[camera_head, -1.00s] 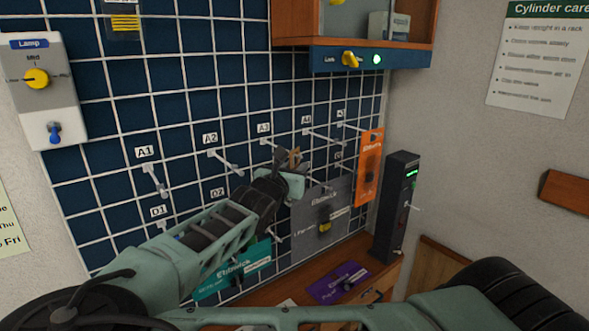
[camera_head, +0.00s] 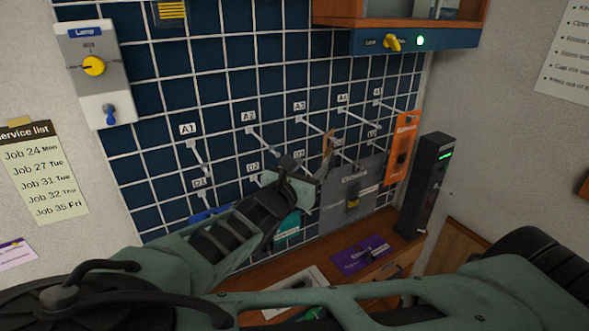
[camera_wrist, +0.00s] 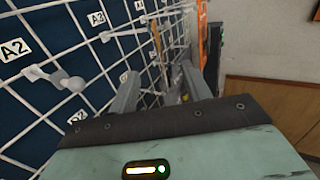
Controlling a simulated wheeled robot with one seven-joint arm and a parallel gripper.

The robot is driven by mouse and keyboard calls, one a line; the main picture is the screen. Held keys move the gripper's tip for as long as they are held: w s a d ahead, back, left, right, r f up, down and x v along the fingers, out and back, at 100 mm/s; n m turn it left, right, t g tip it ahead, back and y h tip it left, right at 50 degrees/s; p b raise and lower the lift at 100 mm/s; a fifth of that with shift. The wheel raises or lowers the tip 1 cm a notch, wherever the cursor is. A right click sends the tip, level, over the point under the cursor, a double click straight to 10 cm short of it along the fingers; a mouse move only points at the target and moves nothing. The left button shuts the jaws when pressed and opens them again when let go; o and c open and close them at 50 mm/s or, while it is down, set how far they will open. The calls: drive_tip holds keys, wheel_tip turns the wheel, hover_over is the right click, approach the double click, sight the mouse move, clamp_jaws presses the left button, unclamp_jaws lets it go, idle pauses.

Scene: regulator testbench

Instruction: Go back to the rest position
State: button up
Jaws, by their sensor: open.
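My arm reaches in from the lower left in the head view. My gripper (camera_head: 328,158) is in front of the wire grid board (camera_head: 215,120), near the hooks around A3. In the wrist view my gripper (camera_wrist: 158,85) shows two grey fingers spread apart, with nothing visible held between them. The board runs along the left of that view, with a hook (camera_wrist: 60,80) by the A2 label close to the gripper. A thin brown item (camera_wrist: 157,45) shows beyond the fingers; I cannot tell whether it hangs on a hook.
Grey (camera_head: 350,195), orange (camera_head: 403,147) and teal (camera_head: 287,227) panels hang on the grid. A black device (camera_head: 425,185) with a green display stands at the right. A purple card (camera_head: 360,256) lies on the wooden bench. A cabinet (camera_head: 400,15) overhangs the top right. Several hooks stick out.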

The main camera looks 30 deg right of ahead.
drive_tip(key=p+v, duration=0.2)
drive_tip(key=v, duration=0.4)
drive_tip(key=s+f+m+g+y+b, duration=0.35)
drive_tip(key=s+f+g, duration=0.2)
drive_tip(key=f, duration=0.35)
drive_tip(key=s+f+m+g+y+b, duration=0.2)
drive_tip(key=s+f+m+g+b, duration=0.25)
drive_tip(key=s+f, duration=0.35)
drive_tip(key=s+a+r+m+y+b, duration=0.1)
drive_tip(key=s+a+m+y+b, duration=0.7)
drive_tip(key=s+a+y+b, duration=0.2)
drive_tip(key=shift+a+m+b, duration=0.3)
drive_tip(key=shift+a+b, duration=0.55)
drive_tip(key=shift+b, duration=0.4)
